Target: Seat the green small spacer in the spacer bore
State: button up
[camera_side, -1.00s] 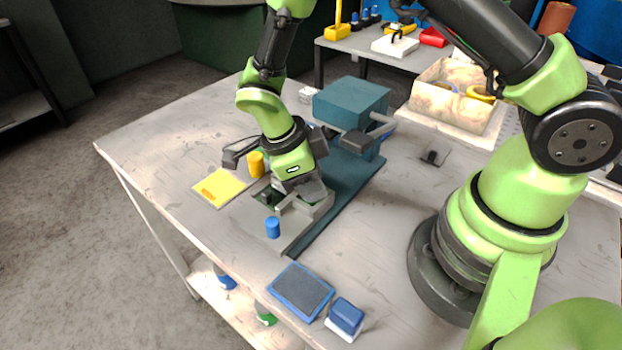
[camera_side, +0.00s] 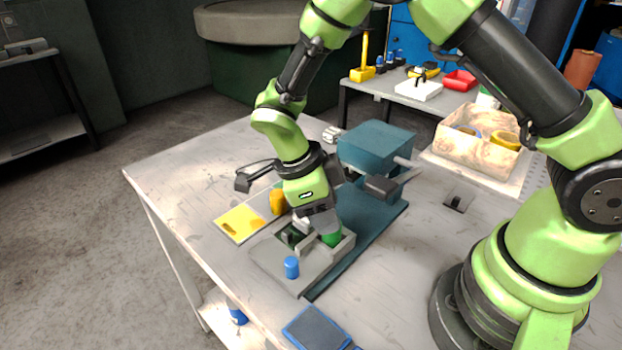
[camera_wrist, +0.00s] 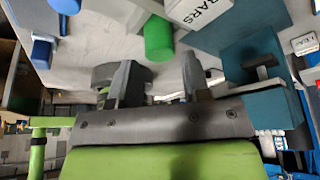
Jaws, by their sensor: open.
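A green spacer (camera_side: 331,238) sits at the light compartment on the right of the grey fixture (camera_side: 276,262), just below my gripper (camera_side: 318,224). In the wrist view the green spacer (camera_wrist: 159,40) lies ahead of the gap between my two open fingers (camera_wrist: 158,75); no grip on it shows. The spacer bore is not clearly seen; the fixture's dark recess (camera_side: 289,234) is partly hidden by my gripper.
The teal press (camera_side: 376,146) rises close behind my gripper. A blue-edged pad (camera_side: 316,329) lies in front. The table's left is clear.

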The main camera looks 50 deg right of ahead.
jog(key=v, duration=0.8)
jog(key=shift+r, duration=0.4)
jog(key=s+d+r+n+t+y, duration=0.2)
jog(key=s+r+n+t, duration=0.3)
jog(key=n, duration=0.6)
jog(key=s+d+r+n+t+y, duration=0.3)
jog(key=s+r+n+t, duration=0.2)
jog(key=s+r+n, duration=0.4)
jog(key=shift+s+d+r+n, duration=0.2)
jog(key=shift+s+d+n, duration=0.2)
jog(key=shift+n, duration=1.1)
